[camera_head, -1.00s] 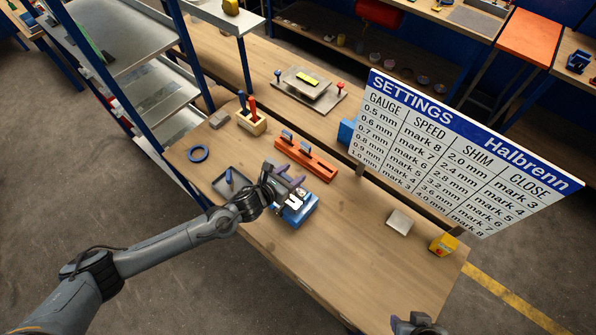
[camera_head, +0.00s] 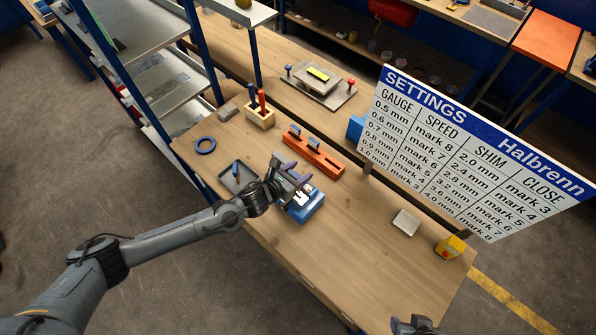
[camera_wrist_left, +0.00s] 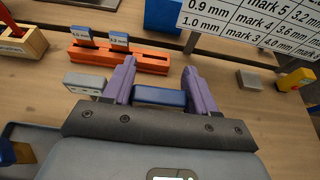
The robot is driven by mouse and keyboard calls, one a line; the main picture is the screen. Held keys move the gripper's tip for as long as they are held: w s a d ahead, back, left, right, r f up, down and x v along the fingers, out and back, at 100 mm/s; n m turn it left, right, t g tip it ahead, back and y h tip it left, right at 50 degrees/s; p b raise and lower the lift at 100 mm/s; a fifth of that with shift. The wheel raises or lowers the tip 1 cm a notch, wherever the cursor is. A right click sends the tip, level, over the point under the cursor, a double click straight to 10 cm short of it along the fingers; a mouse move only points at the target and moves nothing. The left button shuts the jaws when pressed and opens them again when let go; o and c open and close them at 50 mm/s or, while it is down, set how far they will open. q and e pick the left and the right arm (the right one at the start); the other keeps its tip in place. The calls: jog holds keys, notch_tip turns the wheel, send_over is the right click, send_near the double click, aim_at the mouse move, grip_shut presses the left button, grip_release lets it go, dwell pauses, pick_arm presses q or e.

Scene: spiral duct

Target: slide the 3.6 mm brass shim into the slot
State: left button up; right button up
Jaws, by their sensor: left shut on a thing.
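My left gripper (camera_head: 294,176) has two purple fingers and is shut on a small blue-handled piece (camera_wrist_left: 160,97), seen between them in the left wrist view. The brass of a shim is hidden there. The gripper is above the blue device (camera_head: 309,209) with a bright metal top, which it partly covers; I cannot tell whether the piece touches it. The slot is not clearly visible. An orange rack (camera_head: 318,157) stands behind and holds two blue-topped labelled shims (camera_wrist_left: 119,40). My right gripper (camera_head: 418,325) is cut off at the bottom edge.
A grey plate (camera_head: 406,222) and a yellow box (camera_head: 450,247) are at the right. The settings board (camera_head: 470,150) stands behind. The front tabletop is clear.

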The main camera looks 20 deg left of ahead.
pick_arm(q)
jog(key=shift+f+b, duration=0.85)
jog(key=shift+f, duration=0.3)
jog(key=shift+f+b, duration=2.1)
jog(key=shift+f, duration=0.3)
jog(key=o, duration=1.2)
jog(key=shift+c, duration=0.2)
jog(key=shift+f, duration=0.1)
jog(key=shift+s, duration=0.1)
